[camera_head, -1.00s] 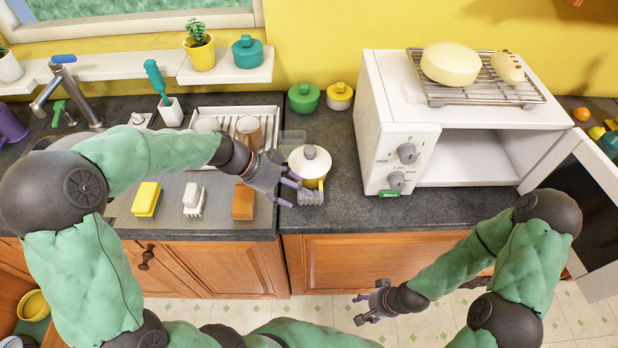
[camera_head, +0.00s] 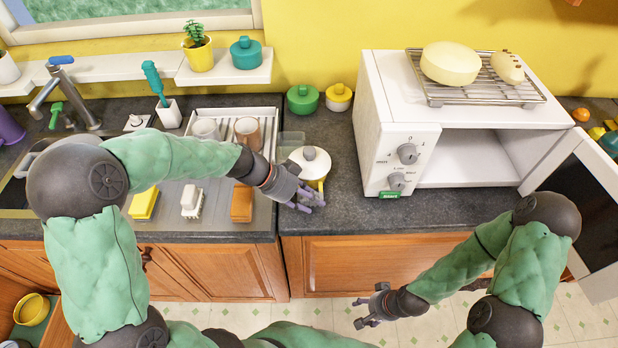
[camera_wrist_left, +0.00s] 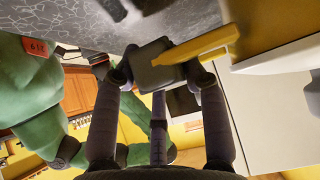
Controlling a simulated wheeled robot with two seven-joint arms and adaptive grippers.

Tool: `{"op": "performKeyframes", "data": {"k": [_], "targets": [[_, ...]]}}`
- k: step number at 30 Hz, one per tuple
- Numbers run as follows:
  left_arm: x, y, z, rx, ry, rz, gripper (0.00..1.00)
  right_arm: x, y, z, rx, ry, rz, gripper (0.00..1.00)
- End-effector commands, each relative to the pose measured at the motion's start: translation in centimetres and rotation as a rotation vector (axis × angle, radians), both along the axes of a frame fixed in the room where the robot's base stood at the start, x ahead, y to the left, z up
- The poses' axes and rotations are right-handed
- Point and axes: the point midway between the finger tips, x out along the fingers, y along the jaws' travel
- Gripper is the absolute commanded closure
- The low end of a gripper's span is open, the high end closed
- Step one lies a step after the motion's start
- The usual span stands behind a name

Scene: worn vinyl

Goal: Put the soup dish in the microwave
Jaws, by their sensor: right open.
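The soup dish (camera_head: 313,160) is a yellow pot with a white lid and round knob on the counter, left of the microwave. In the left wrist view, a yellow bar (camera_wrist_left: 210,45) leads to a dark grey block (camera_wrist_left: 160,66). My left gripper (camera_head: 308,198) is at the near side of the dish, its fingers on either side of that block. Firm contact cannot be made out. The white microwave (camera_head: 400,125) stands at right, its cavity empty in the visible part. Its door (camera_head: 585,195) is swung open. My right gripper (camera_head: 368,311) is open and empty, low before the cabinets.
A wire rack (camera_head: 480,93) sits on the microwave. Clear counter lies between dish and microwave.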

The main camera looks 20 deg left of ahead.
Motion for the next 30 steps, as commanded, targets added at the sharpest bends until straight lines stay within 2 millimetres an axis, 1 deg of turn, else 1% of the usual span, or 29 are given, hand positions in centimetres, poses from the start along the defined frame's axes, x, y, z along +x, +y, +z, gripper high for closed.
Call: {"op": "performKeyframes", "data": {"k": [10, 14, 20, 25, 30], "targets": [[0.1, 0.0, 0.2, 0.0, -0.004, 0.0, 1.0, 0.0, 0.0, 0.0, 0.0, 0.0, 0.0, 0.4], [0.1, 0.0, 0.9, 0.0, -0.006, 0.0, 1.0, 0.0, 0.0, 0.2, 0.0, 0.0, 0.0, 0.4], [0.2, 0.1, 3.5, 0.002, -0.01, 0.0, 1.0, 0.0, 0.0, 1.0, 0.0, 0.0, 0.0, 0.4], [-1.7, -0.3, 5.7, 0.0, -0.009, 0.0, 1.0, 0.0, 0.0, 1.5, 0.0, 0.0, 0.0, 0.4], [-4.2, -0.7, 8.8, 0.0, -0.012, 0.0, 1.0, 0.0, 0.0, 2.2, 0.0, 0.0, 0.0, 0.4]]}}
